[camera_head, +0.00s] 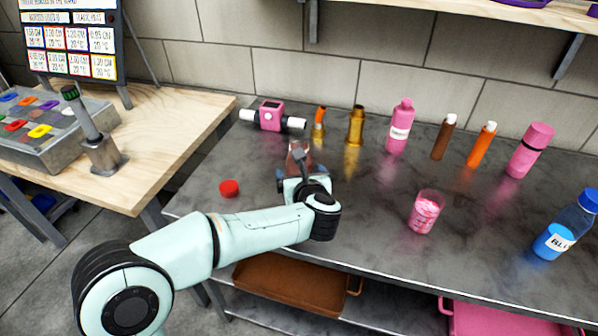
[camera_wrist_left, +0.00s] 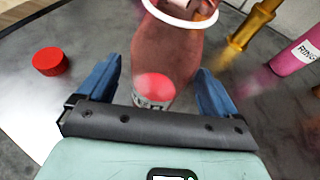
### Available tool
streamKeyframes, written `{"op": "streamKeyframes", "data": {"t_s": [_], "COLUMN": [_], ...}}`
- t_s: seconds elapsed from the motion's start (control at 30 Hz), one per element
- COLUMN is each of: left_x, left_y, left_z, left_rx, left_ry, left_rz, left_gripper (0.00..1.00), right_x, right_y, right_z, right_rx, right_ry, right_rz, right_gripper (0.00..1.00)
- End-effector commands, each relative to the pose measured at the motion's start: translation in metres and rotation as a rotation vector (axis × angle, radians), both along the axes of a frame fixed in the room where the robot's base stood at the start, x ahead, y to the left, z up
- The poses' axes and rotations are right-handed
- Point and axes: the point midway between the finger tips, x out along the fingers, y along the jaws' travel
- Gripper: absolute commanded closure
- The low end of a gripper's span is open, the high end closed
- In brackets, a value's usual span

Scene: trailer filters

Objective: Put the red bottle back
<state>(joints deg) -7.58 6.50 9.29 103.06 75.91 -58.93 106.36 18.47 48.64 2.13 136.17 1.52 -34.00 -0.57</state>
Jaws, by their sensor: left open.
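A see-through reddish bottle (camera_head: 299,152) stands on the grey counter (camera_head: 370,215), partly hidden behind my left gripper (camera_head: 301,172). In the left wrist view the bottle (camera_wrist_left: 166,48) is between the two blue fingers of the gripper (camera_wrist_left: 156,82). The gripper is open, with a gap on at least the right side of the bottle. A white ring circles the bottle near the top of that view. A red cap (camera_head: 229,188) lies on the counter to the left and also shows in the left wrist view (camera_wrist_left: 50,61). My right gripper is not in view.
Behind stand a pink device (camera_head: 270,115), a small orange-topped gold item (camera_head: 319,122), a gold bottle (camera_head: 355,127) and a pink bottle (camera_head: 400,127). A pink-filled cup (camera_head: 425,211) and a blue bottle (camera_head: 565,230) stand right. The counter's front middle is clear.

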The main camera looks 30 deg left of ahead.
Motion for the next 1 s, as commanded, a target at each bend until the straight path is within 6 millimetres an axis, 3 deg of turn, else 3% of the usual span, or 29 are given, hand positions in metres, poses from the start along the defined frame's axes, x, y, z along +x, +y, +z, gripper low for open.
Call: {"op": "streamKeyframes", "data": {"t_s": [0.3,0.5,1.0], "left_x": [-0.05,-0.069,-0.075], "left_y": [-0.042,-0.059,-0.063], "left_z": [0.028,0.038,0.04], "left_rx": [0.0,0.0,0.0], "left_ry": [-0.002,-0.001,0.0], "left_rz": [-0.003,-0.001,0.001], "left_gripper": [0.07,0.07,0.07], "right_x": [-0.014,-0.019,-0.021], "right_y": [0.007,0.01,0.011], "right_z": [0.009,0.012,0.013], "right_rx": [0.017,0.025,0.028], "right_ry": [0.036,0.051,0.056], "right_rz": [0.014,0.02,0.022], "right_gripper": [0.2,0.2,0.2]}}
